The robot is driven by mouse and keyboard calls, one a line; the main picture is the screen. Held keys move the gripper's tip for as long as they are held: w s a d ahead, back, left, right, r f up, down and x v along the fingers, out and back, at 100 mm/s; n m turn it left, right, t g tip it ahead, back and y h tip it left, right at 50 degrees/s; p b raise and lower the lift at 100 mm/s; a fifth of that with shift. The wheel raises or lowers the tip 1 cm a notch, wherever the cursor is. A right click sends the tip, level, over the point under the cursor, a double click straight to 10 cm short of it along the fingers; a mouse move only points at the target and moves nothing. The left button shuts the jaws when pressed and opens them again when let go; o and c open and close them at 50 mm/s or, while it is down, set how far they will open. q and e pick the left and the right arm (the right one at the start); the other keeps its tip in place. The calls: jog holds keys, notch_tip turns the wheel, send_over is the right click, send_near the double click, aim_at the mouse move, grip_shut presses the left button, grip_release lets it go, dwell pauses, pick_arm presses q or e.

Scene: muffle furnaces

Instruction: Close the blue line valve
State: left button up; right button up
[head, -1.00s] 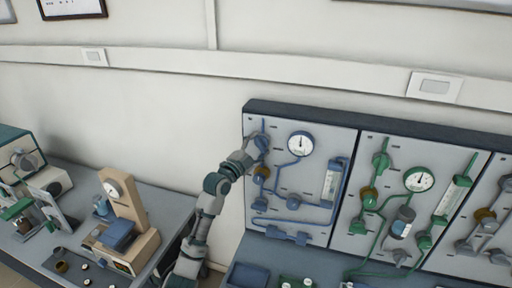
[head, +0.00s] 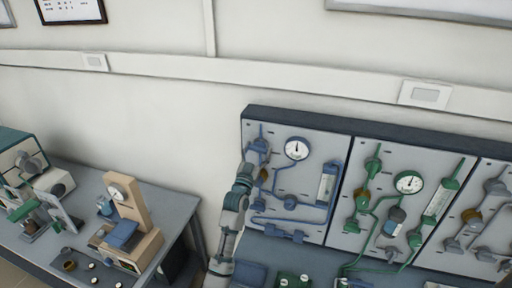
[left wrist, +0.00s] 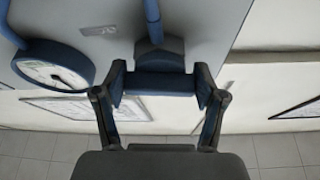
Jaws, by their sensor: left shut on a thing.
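The blue line panel (head: 318,225) is the leftmost grey panel on the wall-side board, with blue pipes and a round gauge (head: 297,149). The blue valve (head: 262,145) sits at its upper left, partly hidden by my left gripper (head: 254,158). In the left wrist view, the two fingers of my left gripper (left wrist: 161,88) are shut on the blue valve's bar handle (left wrist: 160,82), which lies crosswise between them. The blue valve's body (left wrist: 158,50) and pipe show just behind it, and the gauge (left wrist: 53,66) is at the left. My right gripper is not in view.
A green line panel (head: 365,165) and a further grey panel (head: 480,205) stand to the right. A lower bench with a tan instrument (head: 128,215) is at the left. Blue and green items lie on the bench below the panels.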

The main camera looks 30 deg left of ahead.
pick_arm(q)
jog(key=shift+d+r+n+y+p, duration=0.1)
jog(key=shift+r+n+y+p, duration=0.15)
jog(key=shift+n, duration=0.35)
jog(key=shift+r+n+y+p, duration=0.15)
jog(key=shift+n+y+p, duration=0.2)
jog(key=shift+n, duration=0.25)
jog(key=o, duration=1.1)
jog(key=shift+o, duration=0.2)
jog(key=shift+f, duration=0.1)
jog(key=shift+f, duration=0.1)
jog(key=shift+s+f, duration=0.15)
jog(key=shift+s, duration=0.05)
jog(key=v, duration=1.1)
jog(key=shift+s+d, duration=0.2)
